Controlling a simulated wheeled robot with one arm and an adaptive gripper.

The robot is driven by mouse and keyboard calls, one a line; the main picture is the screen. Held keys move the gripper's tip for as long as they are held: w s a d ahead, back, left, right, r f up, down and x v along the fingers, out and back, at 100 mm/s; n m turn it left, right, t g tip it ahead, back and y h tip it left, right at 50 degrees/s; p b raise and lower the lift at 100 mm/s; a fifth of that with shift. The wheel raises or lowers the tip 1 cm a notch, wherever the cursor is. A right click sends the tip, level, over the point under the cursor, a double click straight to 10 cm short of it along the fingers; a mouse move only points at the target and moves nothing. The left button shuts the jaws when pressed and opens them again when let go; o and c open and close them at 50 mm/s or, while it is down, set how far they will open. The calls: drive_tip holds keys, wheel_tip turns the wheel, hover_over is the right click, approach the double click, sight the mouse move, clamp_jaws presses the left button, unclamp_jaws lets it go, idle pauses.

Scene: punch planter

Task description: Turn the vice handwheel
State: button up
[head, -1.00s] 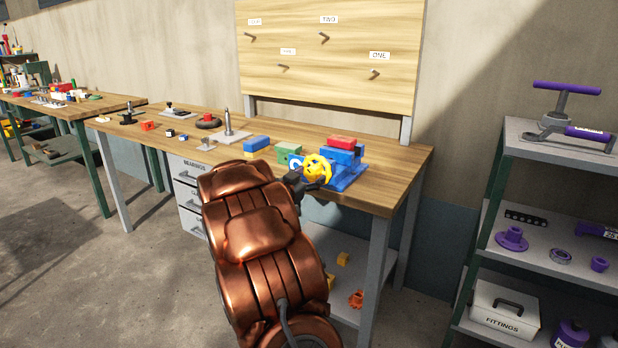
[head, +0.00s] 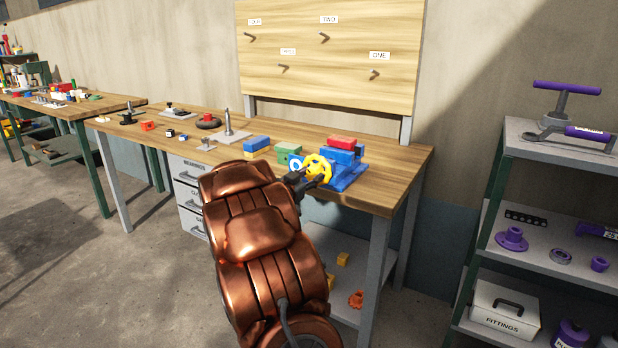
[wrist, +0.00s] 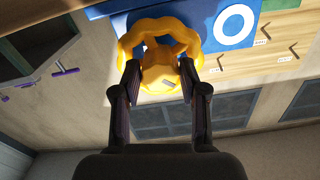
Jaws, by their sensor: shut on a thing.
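The yellow vice handwheel (head: 318,166) sits on the front of the blue vice (head: 352,178) at the right end of the workbench. My gripper (head: 308,182) is at the handwheel. In the wrist view the handwheel (wrist: 160,50) fills the space between my two fingers (wrist: 158,82), which press on it from both sides. The blue vice body (wrist: 225,25) shows behind it, with a white ring on its face.
The wooden workbench (head: 400,163) also holds a green block (head: 287,150), a blue block (head: 256,143) and a metal post on a plate (head: 228,130). A pegboard (head: 330,80) stands behind. A grey shelf (head: 545,148) stands at right, with open floor between.

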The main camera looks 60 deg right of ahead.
drive_tip(key=shift+f+m+b, duration=0.15)
drive_tip(key=shift+m+b, duration=1.2)
drive_tip(key=shift+m, duration=0.85)
drive_tip(key=o, duration=1.1)
drive_tip(key=shift+o, duration=0.2)
drive_tip(key=a, duration=1.2)
drive_tip(key=shift+s, duration=0.2)
